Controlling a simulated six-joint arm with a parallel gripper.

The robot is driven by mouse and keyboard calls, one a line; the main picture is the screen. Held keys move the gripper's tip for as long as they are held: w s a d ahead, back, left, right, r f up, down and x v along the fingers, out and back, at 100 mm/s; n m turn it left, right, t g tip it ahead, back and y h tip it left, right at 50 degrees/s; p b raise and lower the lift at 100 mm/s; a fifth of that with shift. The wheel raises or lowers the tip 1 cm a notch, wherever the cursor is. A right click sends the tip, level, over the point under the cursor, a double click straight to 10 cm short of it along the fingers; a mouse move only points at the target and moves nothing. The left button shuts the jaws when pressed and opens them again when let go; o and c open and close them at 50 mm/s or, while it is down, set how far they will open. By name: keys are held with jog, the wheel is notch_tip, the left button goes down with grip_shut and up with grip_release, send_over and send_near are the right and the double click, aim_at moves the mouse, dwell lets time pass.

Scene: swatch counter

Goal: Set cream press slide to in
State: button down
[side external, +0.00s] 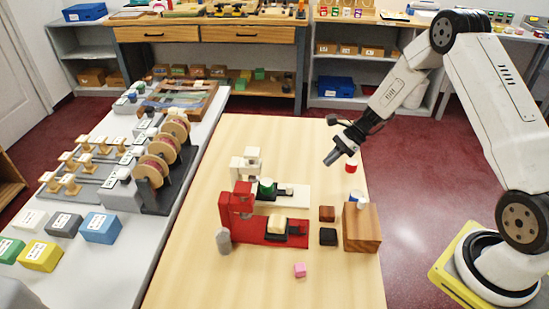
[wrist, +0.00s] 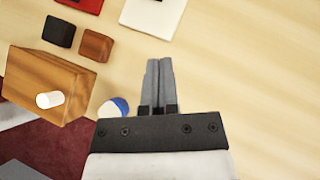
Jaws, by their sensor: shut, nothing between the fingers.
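The cream press (side external: 252,163) stands on the wooden table in the side external view, with its cream base (side external: 300,196) reaching right. A dark slide (side external: 284,190) lies on this base, with a green round piece (side external: 266,187) at its left end, close to the press head. The end of the cream base shows at the top of the wrist view (wrist: 152,15). My gripper (side external: 330,160) is shut and empty, above the table to the right of and behind the cream press. Its closed fingers (wrist: 159,62) point toward the cream base in the wrist view, apart from it.
A red press (side external: 240,205) with a cream block (side external: 276,224) stands in front. To the right are brown (side external: 327,213) and black (side external: 328,237) blocks, a wooden block (side external: 361,228) and a red-and-white cylinder (side external: 351,167).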

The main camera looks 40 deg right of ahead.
aim_at(274, 190)
jog(key=x, duration=0.7)
jog(key=shift+w+a+f, duration=0.1)
jog(key=shift+a+f, duration=0.15)
jog(key=shift+a, duration=0.1)
jog(key=shift+w+a+r, duration=0.1)
jog(key=shift+w+a, duration=0.05)
jog(key=shift+a, duration=0.3)
jog(key=shift+w+a, duration=0.2)
jog(key=shift+a, duration=0.3)
jog(key=shift+w+a, duration=0.25)
jog(key=shift+a, duration=0.45)
jog(key=shift+a, duration=0.1)
jog(key=shift+w+a, duration=1.6)
jog(key=shift+a, duration=0.05)
